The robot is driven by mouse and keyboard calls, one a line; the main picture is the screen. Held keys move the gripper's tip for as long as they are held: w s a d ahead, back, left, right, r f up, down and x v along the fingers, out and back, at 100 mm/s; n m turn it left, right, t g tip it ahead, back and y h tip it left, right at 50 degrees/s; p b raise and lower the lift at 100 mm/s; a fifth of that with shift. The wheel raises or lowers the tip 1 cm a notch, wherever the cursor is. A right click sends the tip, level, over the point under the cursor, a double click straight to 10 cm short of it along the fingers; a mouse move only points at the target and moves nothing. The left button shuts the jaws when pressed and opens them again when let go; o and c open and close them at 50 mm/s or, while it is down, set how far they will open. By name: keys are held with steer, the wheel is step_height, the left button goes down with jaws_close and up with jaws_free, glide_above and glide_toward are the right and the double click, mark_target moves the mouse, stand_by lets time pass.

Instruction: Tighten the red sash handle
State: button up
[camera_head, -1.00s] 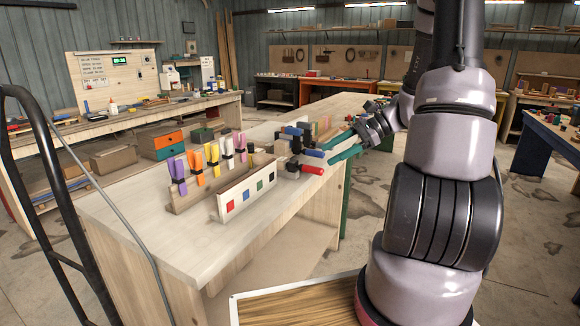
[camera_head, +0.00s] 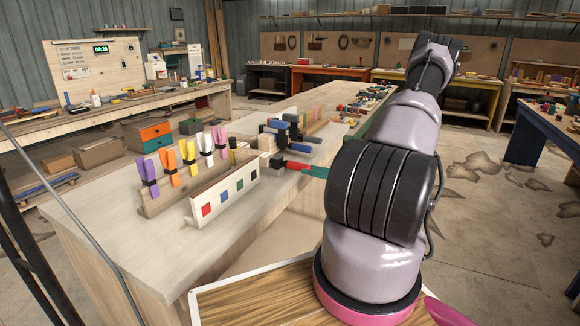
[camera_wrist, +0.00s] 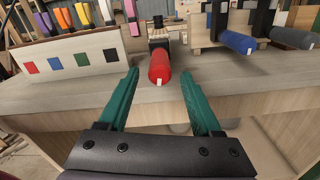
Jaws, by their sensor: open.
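The red sash handle (camera_wrist: 160,66) points toward my gripper in the wrist view, at the front edge of the workbench. Behind it is a dark clamp part on a wooden block (camera_wrist: 158,35). My gripper (camera_wrist: 159,76) is open, with one teal finger on each side of the line to the handle. The handle's near end lies around the level of the fingertips; I cannot tell whether they overlap it in depth. In the head view the red handle (camera_head: 296,165) shows at the bench edge, with a teal finger (camera_head: 316,171) beside it. My arm hides most of the gripper there.
A blue handle (camera_wrist: 236,42) and a grey handle (camera_wrist: 294,38) stick out to the right. A board with coloured squares (camera_wrist: 72,55) stands to the left, with several coloured clamps behind it. The bench top (camera_head: 130,235) is clear at the near left.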

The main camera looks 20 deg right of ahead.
mark_target(281, 163)
steer(key=x, duration=0.8)
steer(key=shift+w, duration=0.1)
steer(key=shift+a, duration=0.1)
jaws_close()
